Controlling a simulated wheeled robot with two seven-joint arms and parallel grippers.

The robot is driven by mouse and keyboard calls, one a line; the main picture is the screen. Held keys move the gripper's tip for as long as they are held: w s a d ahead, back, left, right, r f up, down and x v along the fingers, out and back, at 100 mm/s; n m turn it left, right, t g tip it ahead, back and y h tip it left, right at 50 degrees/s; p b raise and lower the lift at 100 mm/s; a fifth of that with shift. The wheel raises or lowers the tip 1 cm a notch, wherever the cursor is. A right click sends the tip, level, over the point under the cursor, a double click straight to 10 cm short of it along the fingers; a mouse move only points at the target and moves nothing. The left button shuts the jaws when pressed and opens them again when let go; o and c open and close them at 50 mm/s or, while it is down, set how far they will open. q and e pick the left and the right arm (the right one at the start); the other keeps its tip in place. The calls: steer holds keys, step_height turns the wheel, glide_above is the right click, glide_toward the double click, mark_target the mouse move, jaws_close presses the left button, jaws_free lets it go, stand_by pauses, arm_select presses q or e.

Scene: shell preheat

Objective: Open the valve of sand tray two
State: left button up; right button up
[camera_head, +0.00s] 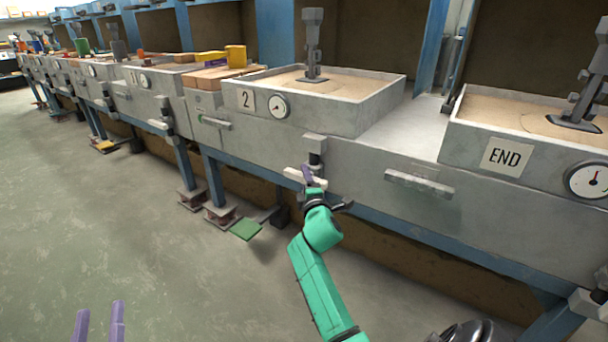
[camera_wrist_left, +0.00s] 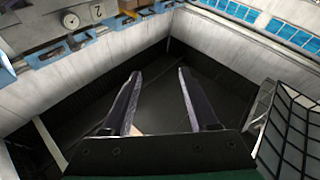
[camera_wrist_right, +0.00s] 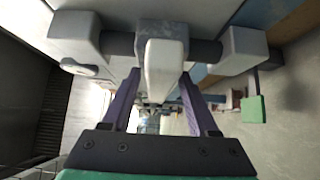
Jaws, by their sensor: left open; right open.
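Sand tray two (camera_head: 345,115) is a grey box of sand with a "2" plate (camera_head: 247,99) and a round gauge (camera_head: 279,106). Below its front is its valve (camera_head: 315,145), a grey fitting with a pale lever (camera_head: 292,175). My right gripper (camera_head: 314,181) is at this lever. In the right wrist view the lever (camera_wrist_right: 164,70) reaches between the open fingers (camera_wrist_right: 160,85); contact cannot be told. My left gripper (camera_head: 98,318) is low at the left, over the floor, away from the bench. It is open and empty in the left wrist view (camera_wrist_left: 160,78).
The END tray (camera_head: 480,150) with its own gauge (camera_head: 588,180) stands to the right. A drawer-like handle (camera_head: 419,184) juts from the bench front between them. A green pedal (camera_head: 246,230) lies on the floor below. Yellow and wooden blocks (camera_head: 215,74) sit left of tray two.

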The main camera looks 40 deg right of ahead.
steer(key=shift+w, duration=0.15)
jaws_close()
stand_by(0.4)
stand_by(1.0)
